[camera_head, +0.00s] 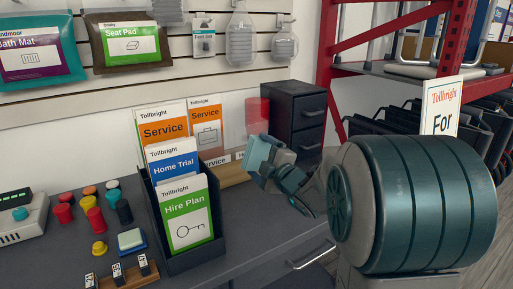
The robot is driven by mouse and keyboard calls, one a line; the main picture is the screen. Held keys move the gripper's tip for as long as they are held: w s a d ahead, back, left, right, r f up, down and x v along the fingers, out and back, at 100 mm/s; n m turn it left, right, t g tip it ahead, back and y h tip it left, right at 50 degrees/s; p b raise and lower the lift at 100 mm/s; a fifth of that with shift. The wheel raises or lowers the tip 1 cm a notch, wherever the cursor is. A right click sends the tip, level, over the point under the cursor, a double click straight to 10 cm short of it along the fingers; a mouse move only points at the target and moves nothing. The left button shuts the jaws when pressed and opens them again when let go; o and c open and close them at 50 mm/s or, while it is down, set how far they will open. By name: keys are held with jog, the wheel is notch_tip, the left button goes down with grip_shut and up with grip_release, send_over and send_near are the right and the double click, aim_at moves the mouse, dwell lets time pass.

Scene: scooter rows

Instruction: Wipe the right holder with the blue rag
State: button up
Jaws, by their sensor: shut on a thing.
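A dark leaflet holder (160,213) stands on the grey desk, with Service, Home Trial and Hire Plan leaflets in it. Behind it to the right, another Service leaflet (207,118) rises over a low wooden strip (236,172) with white labels; I cannot tell whether this is a separate holder. My gripper (262,158) is just right of the leaflets, over the desk's right part. It is shut, and its fingertips are hard to make out. The blue rag is not clearly visible and is mostly hidden at the jaws.
A red translucent object (257,114) and a dark drawer unit (294,115) stand behind my gripper. Coloured buttons (96,220), a pale pad on a blue base (131,241) and small labelled blocks lie at left. My large arm link fills the right. A red rack (326,70) stands behind.

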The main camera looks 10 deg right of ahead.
aim_at(239, 140)
jog(key=shift+b+x, duration=0.85)
jog(key=shift+x, duration=2.65)
jog(key=shift+x, duration=0.95)
jog(key=d, duration=0.2)
jog(key=w+d, duration=0.1)
jog(key=shift+w+d+f, duration=0.1)
jog(key=shift+d+f, duration=0.05)
jog(key=shift+d, duration=0.25)
jog(key=shift+a, duration=0.15)
